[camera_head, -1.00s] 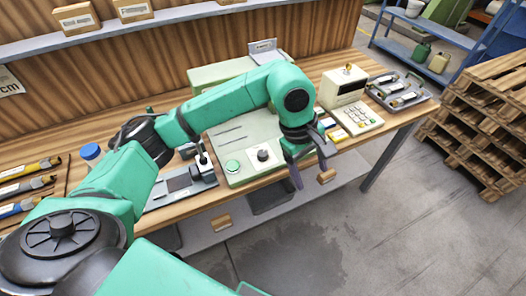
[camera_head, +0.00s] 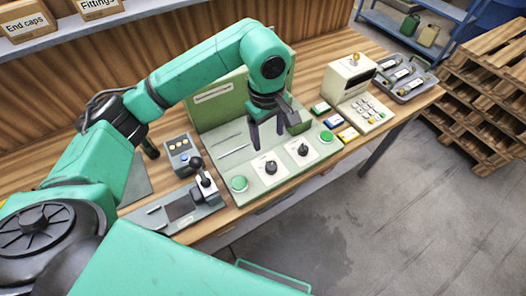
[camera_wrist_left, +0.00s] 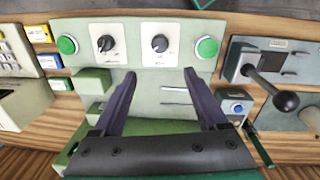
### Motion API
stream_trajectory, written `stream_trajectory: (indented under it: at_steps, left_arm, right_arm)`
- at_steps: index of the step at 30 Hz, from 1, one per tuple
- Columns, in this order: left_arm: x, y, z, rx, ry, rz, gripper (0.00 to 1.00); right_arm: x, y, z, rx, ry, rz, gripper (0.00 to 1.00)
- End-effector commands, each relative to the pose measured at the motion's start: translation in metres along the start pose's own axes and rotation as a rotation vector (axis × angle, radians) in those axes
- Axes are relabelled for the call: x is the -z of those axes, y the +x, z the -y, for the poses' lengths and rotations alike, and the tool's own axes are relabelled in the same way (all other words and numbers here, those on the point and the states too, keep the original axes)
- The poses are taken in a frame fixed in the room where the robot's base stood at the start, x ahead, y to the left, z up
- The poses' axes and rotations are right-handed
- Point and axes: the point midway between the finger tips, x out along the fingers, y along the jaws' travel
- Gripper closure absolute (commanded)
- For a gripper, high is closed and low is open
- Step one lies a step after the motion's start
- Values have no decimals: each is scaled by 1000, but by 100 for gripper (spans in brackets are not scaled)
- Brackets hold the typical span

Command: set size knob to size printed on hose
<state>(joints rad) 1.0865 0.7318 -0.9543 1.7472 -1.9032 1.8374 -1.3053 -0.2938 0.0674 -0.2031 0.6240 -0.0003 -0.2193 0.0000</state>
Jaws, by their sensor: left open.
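The pale green control panel (camera_head: 283,188) lies on the bench with two black knobs, a left one (camera_head: 271,167) and a right one (camera_head: 303,149). In the left wrist view they appear as one knob (camera_wrist_left: 106,43) and another (camera_wrist_left: 159,43), each with a pale dial plate. Their print is too small to read, so I cannot tell which sets size. My left gripper (camera_head: 277,136) is open and empty above the panel, behind the knobs and apart from them. Its spread fingers also show in the left wrist view (camera_wrist_left: 160,75). I cannot identify the printed hose. My right gripper is out of view.
Green buttons (camera_head: 239,184) and (camera_head: 326,136) flank the knobs. A joystick unit (camera_head: 186,208) stands left of the panel. Small coloured boxes (camera_head: 347,134), a keypad machine (camera_head: 365,112) and a grey tray (camera_head: 421,86) are to the right.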

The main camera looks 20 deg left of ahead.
Motion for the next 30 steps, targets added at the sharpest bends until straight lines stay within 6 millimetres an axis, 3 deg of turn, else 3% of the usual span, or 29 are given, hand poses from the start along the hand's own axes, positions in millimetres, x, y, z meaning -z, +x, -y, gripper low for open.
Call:
stream_trajectory:
  at_steps: [5,15,20,27,29,30]
  left_arm:
    - [-1,31,1,5,0,4,24]
    - [-1,118,1,3,-1,4,24]
    - [-1,138,0,1,1,1,24]
    - [0,140,0,-1,1,0,24]
    - [0,140,0,-1,1,0,43]
    - [0,140,0,-1,1,0,59]
  right_arm:
    - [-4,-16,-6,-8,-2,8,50]
    - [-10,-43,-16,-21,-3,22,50]
    - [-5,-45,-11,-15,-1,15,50]
    - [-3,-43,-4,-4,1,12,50]
    - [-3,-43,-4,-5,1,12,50]
    - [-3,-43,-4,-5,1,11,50]
